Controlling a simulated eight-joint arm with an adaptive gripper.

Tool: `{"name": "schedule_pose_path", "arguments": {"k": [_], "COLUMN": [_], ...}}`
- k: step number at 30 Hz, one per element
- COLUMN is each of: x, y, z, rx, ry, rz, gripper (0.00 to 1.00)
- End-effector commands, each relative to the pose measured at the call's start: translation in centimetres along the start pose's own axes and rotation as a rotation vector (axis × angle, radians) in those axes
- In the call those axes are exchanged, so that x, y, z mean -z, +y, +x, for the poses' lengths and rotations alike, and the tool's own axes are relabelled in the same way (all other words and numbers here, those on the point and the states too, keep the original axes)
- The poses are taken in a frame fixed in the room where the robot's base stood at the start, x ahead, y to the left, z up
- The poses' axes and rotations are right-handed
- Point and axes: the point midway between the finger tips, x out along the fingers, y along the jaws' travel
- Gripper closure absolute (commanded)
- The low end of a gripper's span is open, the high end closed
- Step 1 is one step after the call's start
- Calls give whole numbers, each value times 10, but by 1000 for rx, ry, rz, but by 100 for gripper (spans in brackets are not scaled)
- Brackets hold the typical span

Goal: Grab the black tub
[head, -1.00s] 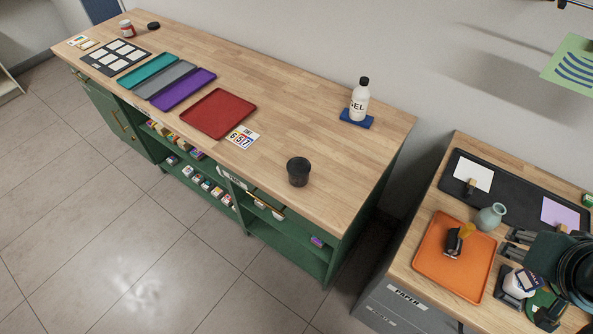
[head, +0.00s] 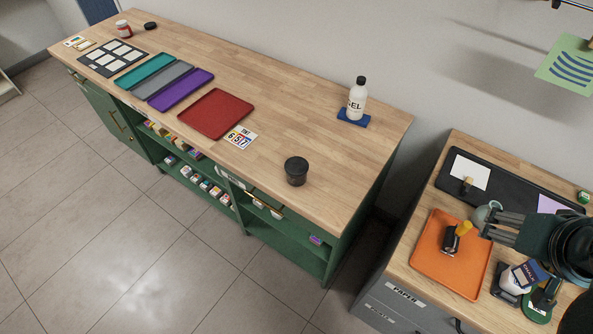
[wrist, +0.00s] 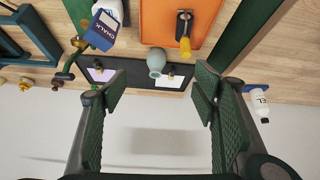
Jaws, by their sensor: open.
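The black tub (head: 296,171) stands upright on the wooden top of the long green counter, near its front right end in the head view. I do not see it in the wrist view. My gripper (head: 487,226) is at the right of the head view, above the right-hand desk and beside the orange tray, well apart from the tub. In the wrist view my gripper (wrist: 156,110) shows its two green-padded fingers wide apart with nothing between them.
The orange tray (head: 428,262) holds a brayer (head: 451,240). A pale green vase (wrist: 156,62) stands near my gripper. The white GEL bottle (head: 357,100) stands on a blue mat behind the tub. A red tray (head: 215,113) lies left of it. A gap separates counter and desk.

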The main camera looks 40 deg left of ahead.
Motion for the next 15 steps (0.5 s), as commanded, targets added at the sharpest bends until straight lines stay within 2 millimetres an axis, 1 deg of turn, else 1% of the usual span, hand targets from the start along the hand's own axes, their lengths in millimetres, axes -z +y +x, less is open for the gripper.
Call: {"name": "schedule_pose_path", "arguments": {"k": [1, 3, 11, 15], "x": [8, 16, 44, 57], "y": [-6, -15, -52, -75], "z": [-1, 0, 6, 11], "rx": [9, 21, 69, 95], "ry": [-8, -20, -70, -96], "rz": [-23, -61, -208, -289], "gripper": [41, 41, 41, 41]}}
